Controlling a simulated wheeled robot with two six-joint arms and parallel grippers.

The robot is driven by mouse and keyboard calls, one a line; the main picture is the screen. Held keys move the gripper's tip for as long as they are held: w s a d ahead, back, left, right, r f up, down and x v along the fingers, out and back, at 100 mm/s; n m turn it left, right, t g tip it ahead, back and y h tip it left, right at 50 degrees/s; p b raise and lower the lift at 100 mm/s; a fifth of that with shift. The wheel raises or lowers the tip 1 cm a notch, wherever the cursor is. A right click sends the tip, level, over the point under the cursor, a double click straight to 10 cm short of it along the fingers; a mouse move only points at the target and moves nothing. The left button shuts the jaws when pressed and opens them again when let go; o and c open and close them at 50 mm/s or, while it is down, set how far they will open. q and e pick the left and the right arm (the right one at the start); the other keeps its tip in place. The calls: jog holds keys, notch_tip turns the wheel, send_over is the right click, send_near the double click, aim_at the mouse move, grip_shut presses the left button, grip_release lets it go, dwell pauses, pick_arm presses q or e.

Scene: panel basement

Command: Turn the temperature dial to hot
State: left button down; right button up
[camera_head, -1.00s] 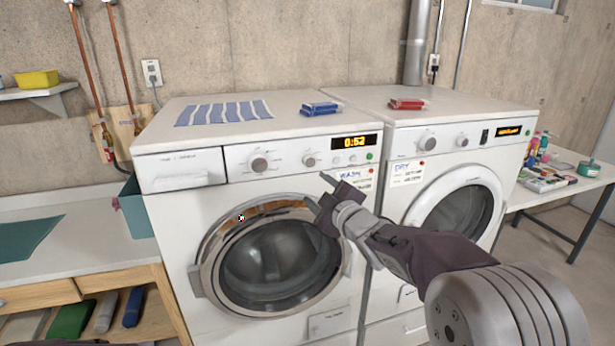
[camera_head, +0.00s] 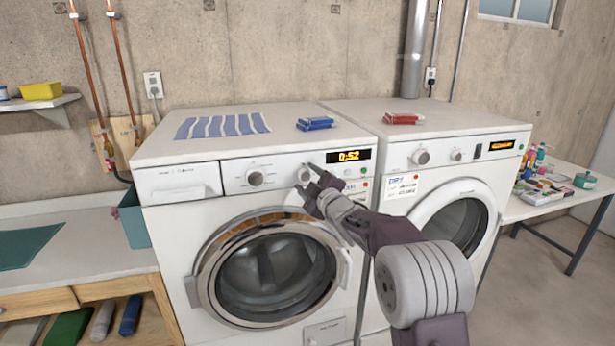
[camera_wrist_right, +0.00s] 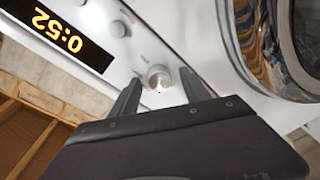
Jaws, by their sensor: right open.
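The washer's control panel (camera_head: 284,171) has a larger dial (camera_head: 255,178) on the left and a smaller dial (camera_head: 304,174) nearer the lit display (camera_head: 351,155), which reads 0:52. The lettering by the dials is too small to read, so I cannot tell the temperature marks. My right gripper (camera_head: 306,178) is open in front of the smaller dial. In the right wrist view this dial (camera_wrist_right: 158,77) lies between and just beyond the two open fingertips, with no clear contact. My left gripper is not in view.
The washer door (camera_head: 268,270) is shut below the panel. The dryer (camera_head: 445,200) stands close on the right with its own dials. A counter (camera_head: 70,250) is at left.

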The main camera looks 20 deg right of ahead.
jog(key=shift+s+r, duration=0.1)
jog(key=shift+s, duration=0.05)
jog(key=shift+c, duration=1.2)
grip_shut()
